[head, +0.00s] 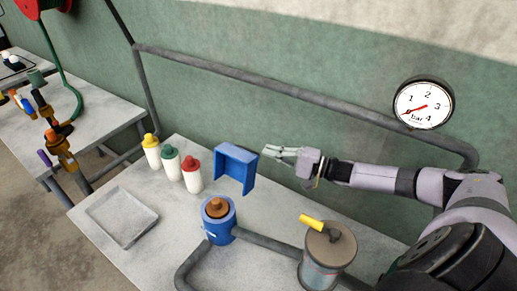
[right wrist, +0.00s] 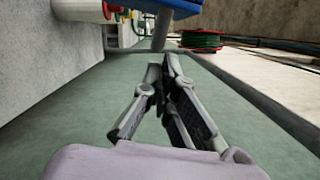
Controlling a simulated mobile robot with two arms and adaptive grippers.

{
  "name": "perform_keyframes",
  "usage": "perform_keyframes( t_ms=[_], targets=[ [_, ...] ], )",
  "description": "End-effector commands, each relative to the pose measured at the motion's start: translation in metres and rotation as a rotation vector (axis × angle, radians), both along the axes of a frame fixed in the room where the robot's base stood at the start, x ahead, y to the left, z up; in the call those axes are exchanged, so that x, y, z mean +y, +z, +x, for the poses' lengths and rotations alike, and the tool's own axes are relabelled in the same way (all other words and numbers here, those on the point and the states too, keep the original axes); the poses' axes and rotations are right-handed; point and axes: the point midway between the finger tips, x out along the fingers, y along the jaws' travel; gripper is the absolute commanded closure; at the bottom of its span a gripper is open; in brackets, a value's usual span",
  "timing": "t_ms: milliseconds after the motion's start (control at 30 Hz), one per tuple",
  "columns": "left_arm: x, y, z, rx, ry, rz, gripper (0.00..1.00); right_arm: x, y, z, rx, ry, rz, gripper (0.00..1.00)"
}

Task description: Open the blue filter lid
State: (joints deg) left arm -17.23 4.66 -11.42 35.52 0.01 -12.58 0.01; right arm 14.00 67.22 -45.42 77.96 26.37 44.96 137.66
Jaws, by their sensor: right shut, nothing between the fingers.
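A blue cylindrical housing (head: 222,233) stands upright on the grey table, with a round brown piece (head: 217,208) in its top. Behind it is a blue angular open-sided piece (head: 235,168) near the green wall; I cannot tell whether this is the filter lid. My right gripper (head: 266,153) is just right of this blue piece's upper edge, shut and empty; I cannot tell if they touch. In the right wrist view my fingers (right wrist: 164,66) meet at the tips, and part of a blue thing (right wrist: 180,6) shows above. My left gripper is out of view.
Yellow-, green- and red-capped bottles (head: 171,166) stand left of the blue piece. A grey tray (head: 98,220) lies front left. A canister (head: 328,258) with a yellow handle and grey pipes (head: 270,242) are at the right. A pressure gauge (head: 423,104) hangs on the wall.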

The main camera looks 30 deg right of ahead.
Motion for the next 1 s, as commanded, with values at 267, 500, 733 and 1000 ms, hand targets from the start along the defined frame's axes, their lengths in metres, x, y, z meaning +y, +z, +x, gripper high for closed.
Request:
perform_keyframes(
  t_ms=[267,500,733,1000],
  targets=[
    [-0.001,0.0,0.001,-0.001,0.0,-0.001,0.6,-0.031,-0.003,-0.043,0.003,0.0,-0.002,1.0],
    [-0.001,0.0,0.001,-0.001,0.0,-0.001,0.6,-0.039,-0.003,-0.055,0.001,0.0,0.001,1.0],
    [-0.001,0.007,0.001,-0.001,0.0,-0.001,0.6,-0.039,0.005,-0.055,-0.001,0.0,0.001,1.0],
    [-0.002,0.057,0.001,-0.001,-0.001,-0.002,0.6,-0.039,0.054,-0.055,-0.001,0.0,0.001,1.0]
  ],
)
